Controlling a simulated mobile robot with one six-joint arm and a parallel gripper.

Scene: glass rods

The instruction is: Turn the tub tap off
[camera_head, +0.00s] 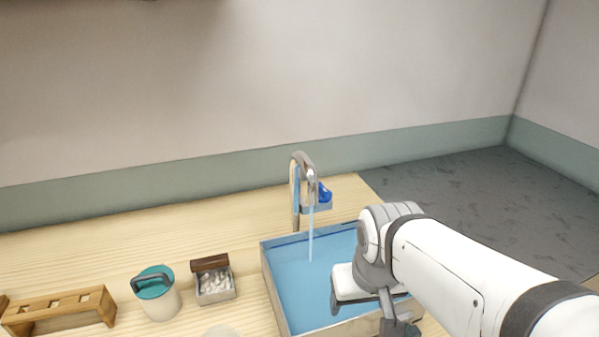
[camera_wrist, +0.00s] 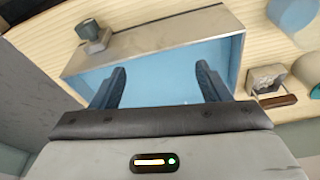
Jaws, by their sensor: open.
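The tub tap (camera_head: 304,163) is a chrome gooseneck at the back edge of the tub, with a blue handle (camera_head: 325,194) on its right side. A thin stream of water (camera_head: 310,238) runs from its spout into the tub (camera_head: 271,282), which holds blue water. My gripper (camera_wrist: 162,84) is open and empty, its two dark fingers apart over the tub in the wrist view. In the head view my arm reaches in from the right, in front of the tap and apart from it, and hides the tub's right part. The tap is not clear in the wrist view.
Left of the tub stand a small box (camera_head: 216,297) of pale pebbles with a brown wooden piece, a white pail (camera_head: 162,306) with a teal top, and a wooden rack (camera_head: 62,318). The wooden table (camera_head: 120,248) is clear behind them.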

